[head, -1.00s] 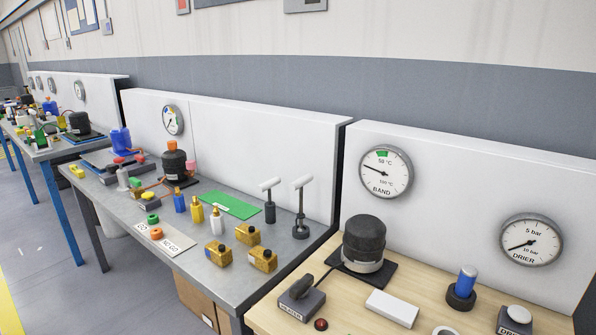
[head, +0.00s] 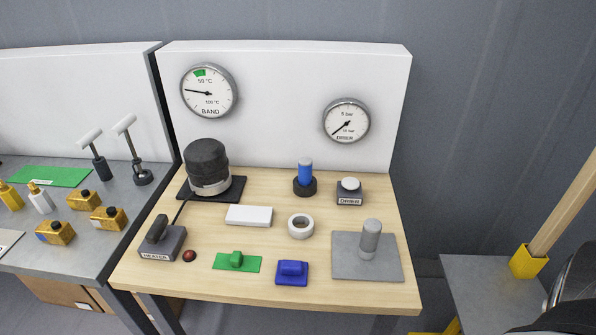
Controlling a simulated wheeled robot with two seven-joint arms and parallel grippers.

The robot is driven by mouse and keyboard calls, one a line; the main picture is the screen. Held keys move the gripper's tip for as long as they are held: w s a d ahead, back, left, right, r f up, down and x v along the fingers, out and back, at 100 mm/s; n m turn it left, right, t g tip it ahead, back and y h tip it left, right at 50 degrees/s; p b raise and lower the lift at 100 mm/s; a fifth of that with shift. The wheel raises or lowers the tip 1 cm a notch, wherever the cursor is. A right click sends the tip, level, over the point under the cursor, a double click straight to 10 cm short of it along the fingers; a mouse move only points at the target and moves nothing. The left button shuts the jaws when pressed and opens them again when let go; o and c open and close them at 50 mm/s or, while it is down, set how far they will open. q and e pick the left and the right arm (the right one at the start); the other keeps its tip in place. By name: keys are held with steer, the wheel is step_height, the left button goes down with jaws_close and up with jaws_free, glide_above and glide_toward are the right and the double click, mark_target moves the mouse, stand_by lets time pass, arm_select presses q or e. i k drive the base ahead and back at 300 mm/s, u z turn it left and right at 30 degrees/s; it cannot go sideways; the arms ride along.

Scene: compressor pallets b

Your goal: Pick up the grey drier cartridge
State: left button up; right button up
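The grey drier cartridge (head: 370,238) is a small grey cylinder with a rounded top. It stands upright on a flat grey mat (head: 346,265) at the right front of the wooden table (head: 315,288). A blue cylinder (head: 305,172) stands in a dark round base further back. Neither of my grippers shows in the head view.
A black compressor (head: 207,163), a white block (head: 249,215), a white ring (head: 300,226), a heater box (head: 163,243), a green piece (head: 237,262), a blue piece (head: 292,273) and a drier button box (head: 349,191) share the table. A white panel with two gauges stands behind. A grey surface (head: 495,290) lies at right.

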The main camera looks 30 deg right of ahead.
mark_target(371, 228)
steer(key=z, duration=1.55)
steer(key=k, duration=0.15)
steer(key=u, duration=0.25)
steer(key=i, duration=0.15)
